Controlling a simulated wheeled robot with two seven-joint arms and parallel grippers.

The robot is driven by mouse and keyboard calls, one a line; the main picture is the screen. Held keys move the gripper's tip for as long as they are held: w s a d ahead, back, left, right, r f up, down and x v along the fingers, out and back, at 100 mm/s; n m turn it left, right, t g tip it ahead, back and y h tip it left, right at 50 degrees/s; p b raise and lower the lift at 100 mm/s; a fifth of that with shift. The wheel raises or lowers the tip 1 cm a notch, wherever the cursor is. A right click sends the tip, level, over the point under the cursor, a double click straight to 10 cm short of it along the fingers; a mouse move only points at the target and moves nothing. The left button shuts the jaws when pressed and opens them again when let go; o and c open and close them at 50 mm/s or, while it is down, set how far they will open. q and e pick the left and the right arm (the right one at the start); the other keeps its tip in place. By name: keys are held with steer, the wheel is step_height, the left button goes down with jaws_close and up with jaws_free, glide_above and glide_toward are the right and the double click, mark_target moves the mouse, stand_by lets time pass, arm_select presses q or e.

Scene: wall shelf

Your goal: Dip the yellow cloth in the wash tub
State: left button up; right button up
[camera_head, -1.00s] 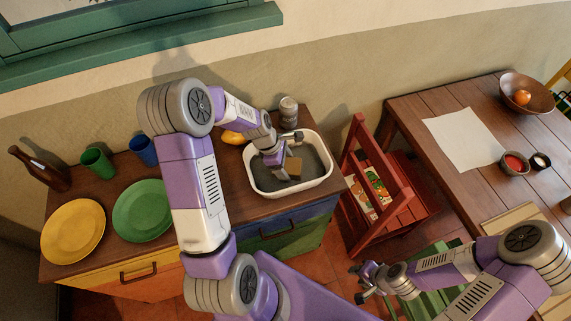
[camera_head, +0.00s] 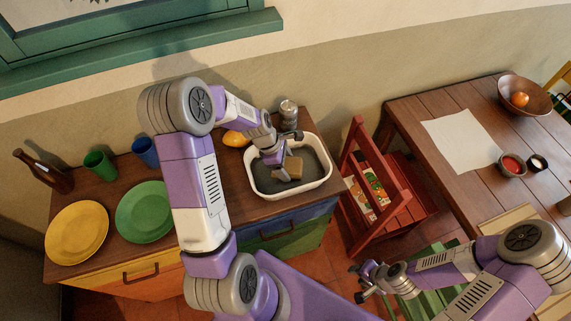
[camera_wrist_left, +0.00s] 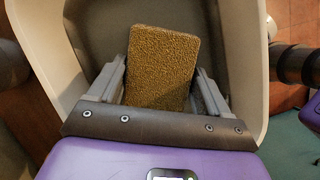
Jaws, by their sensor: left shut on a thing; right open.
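The yellow cloth (camera_wrist_left: 160,65) looks like a stiff, rough, brownish-yellow rectangular pad. In the left wrist view it stands between the two fingers of my left gripper (camera_wrist_left: 162,88), which is shut on it. In the head view the cloth (camera_head: 292,169) is inside the white-rimmed wash tub (camera_head: 318,186), over its dark grey interior. I cannot tell whether it touches the bottom or any water. My left gripper (camera_head: 280,168) reaches down into the tub. My right gripper (camera_head: 362,282) is open and empty at the lower middle, away from the tub.
The tub stands at the cabinet's right end. A green plate (camera_head: 143,212), yellow plate (camera_head: 77,232), cups and bottle stand left.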

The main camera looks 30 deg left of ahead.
step_height(320, 180, up, 10)
steer(key=p, duration=0.9)
steer(key=shift+f, duration=0.1)
stand_by(1.0)
